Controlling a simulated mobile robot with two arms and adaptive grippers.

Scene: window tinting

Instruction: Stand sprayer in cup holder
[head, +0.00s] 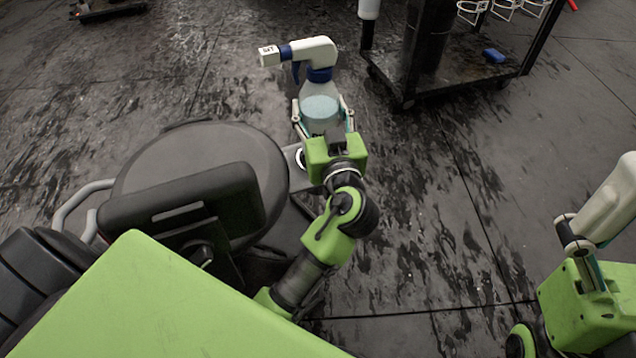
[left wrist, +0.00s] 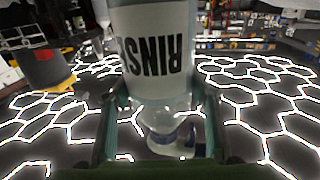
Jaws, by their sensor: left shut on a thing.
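The sprayer (head: 319,90) is a clear bottle with pale blue liquid, a blue collar and a white spray head. My left gripper (head: 322,113) is shut around the bottle body and holds it upright, its nozzle pointing left. The left wrist view shows the bottle (left wrist: 152,45) close up between the fingers, its RINSE label upside down. White wire rings (head: 505,9), likely the cup holders, are on the cart at the top right, apart from the sprayer.
A dark cart (head: 440,85) stands beyond and right of the sprayer, with a blue item (head: 493,56) on its low shelf. A white cylinder (head: 369,9) shows at its left side. A round dark stool-like seat (head: 150,175) is at the left. The floor between is clear.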

